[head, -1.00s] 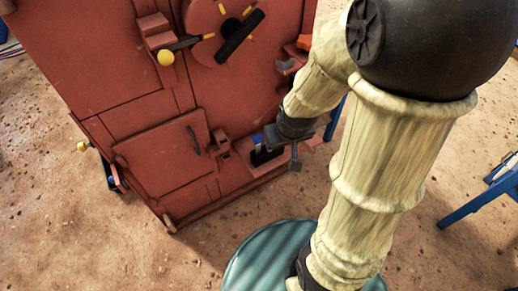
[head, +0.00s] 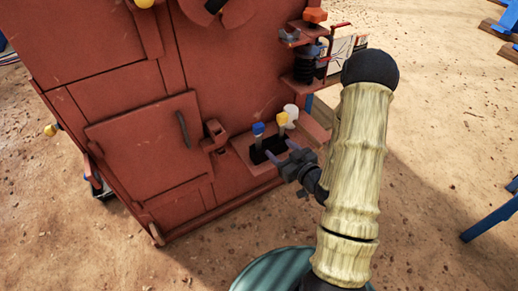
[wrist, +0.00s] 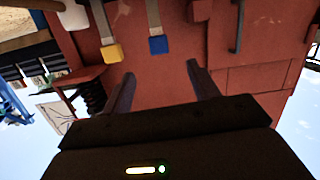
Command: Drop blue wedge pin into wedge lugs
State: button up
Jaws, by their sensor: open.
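The blue wedge pin (head: 258,130) has a blue head on a grey shank. It stands upright in a black slotted holder on a red ledge of the machine, next to a yellow-headed pin (head: 282,120). My gripper (head: 284,151) is open and empty, just in front of the two pins, apart from them. In the wrist view the blue head (wrist: 158,44) shows between and beyond my open fingers (wrist: 162,88), with the yellow head (wrist: 112,52) to its left. A small red bracket (head: 216,135) by the door looks like the wedge lugs; its opening is unclear.
The red machine's door (head: 150,145) with a dark handle (head: 182,130) is left of the bracket. A white knob (head: 291,112) stands behind the yellow pin. A black spring (head: 304,68) with an orange-topped part is above right. A teal drum (head: 265,270) stands in front.

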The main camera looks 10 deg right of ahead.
aim_at(262, 129)
jog(key=shift+s+d+f+m+t+b, duration=0.3)
jog(key=shift+f+t+b, duration=0.1)
jog(key=shift+t, duration=0.15)
jog(key=shift+s+d+f+m+t+b, duration=0.2)
jog(key=shift+s+f+t+b, duration=0.15)
jog(key=shift+t, duration=0.2)
jog(key=shift+w+f, duration=0.1)
jog(key=b+x, duration=0.1)
jog(key=x, duration=1.1)
jog(key=shift+a, duration=0.2)
jog(key=x, duration=0.5)
jog(key=shift+a+b, duration=0.35)
